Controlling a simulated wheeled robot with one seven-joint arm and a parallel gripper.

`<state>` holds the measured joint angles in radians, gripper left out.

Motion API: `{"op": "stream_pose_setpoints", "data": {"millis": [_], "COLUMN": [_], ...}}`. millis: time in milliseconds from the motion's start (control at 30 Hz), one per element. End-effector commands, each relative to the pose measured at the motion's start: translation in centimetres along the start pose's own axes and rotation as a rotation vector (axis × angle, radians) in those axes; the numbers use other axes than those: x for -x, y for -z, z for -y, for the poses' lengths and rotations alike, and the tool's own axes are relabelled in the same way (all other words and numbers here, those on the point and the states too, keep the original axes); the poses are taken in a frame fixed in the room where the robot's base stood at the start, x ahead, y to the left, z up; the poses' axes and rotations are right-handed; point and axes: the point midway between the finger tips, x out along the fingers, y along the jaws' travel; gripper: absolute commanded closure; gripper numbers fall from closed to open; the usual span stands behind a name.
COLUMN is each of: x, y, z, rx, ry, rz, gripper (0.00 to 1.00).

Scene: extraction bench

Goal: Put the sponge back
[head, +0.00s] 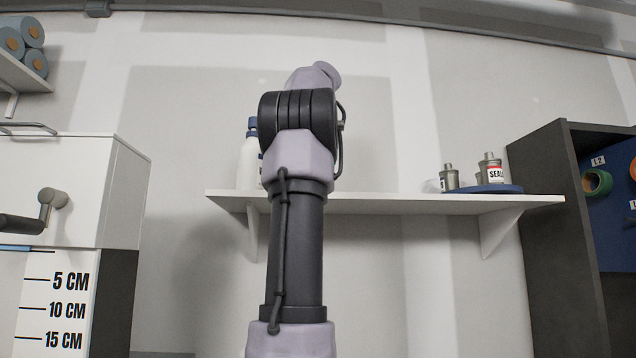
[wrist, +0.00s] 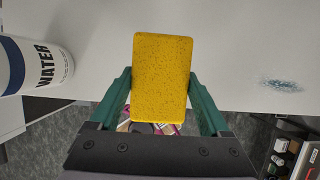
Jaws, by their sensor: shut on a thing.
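A yellow sponge (wrist: 162,75) is held between the two green fingers of my gripper (wrist: 161,95) in the wrist view. The gripper is shut on its sides. Behind the sponge is the pale top of the wall shelf (wrist: 225,50); I cannot tell whether the sponge touches it. In the head view, the white shelf (head: 390,203) runs along the wall, and my arm stands in front of it. My gripper and the sponge are hidden in the head view.
A white bottle marked WATER (wrist: 40,65) stands left of the sponge; it also shows in the head view (head: 248,165). A dark smudge (wrist: 282,86) marks the shelf at right. Small metal cans (head: 490,170) stand on a blue tray (head: 495,189) at the shelf's right end.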

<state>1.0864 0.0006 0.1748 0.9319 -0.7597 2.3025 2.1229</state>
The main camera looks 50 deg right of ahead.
Motion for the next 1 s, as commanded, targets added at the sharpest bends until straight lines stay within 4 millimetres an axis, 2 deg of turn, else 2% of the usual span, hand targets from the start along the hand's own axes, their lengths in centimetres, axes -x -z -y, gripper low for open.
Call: {"op": "stream_pose_setpoints", "data": {"millis": [167,400,867,900,933,1000], "x": [-0.9,-3.5,-4.2,-4.1,-4.1,-4.1], "y": [0.5,1.2,1.3,1.3,1.3,1.3], "z": [0.0,0.1,0.0,0.0,0.0,0.0], "rx": [-0.001,-0.002,-0.002,-0.002,-0.002,-0.002], "ry": [0.001,0.0,0.0,0.0,0.0,0.0], "rz": [0.0,0.0,0.002,0.003,0.003,0.003], "gripper": [0.64,0.64,0.64,0.04,0.0,0.0]}}
